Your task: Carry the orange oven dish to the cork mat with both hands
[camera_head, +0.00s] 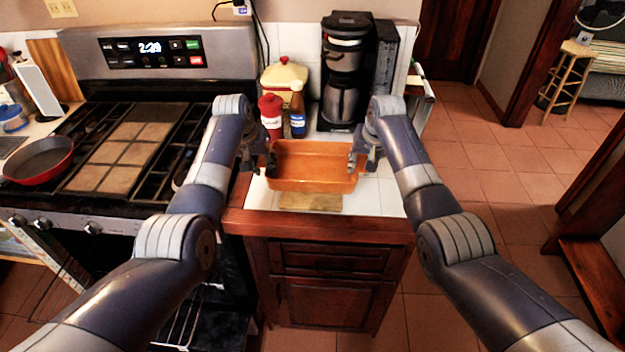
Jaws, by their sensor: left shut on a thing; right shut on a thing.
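The orange oven dish (312,183) is a rectangular, open, empty dish above the white tiled counter. My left gripper (268,163) is shut on its left end. My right gripper (355,162) is shut on its right end. The dish looks about level. The cork mat (311,202) is a light brown slab on the counter, with its front part showing below the dish; the rest is hidden by the dish. I cannot tell whether the dish touches the mat.
A red bottle (271,118), a brown bottle with a blue label (297,115) and a yellow pot (285,77) stand behind the dish. A black coffee maker (342,75) stands at the back. The stove with a red pan (38,160) is at the left. White counter (380,195) is free at the right.

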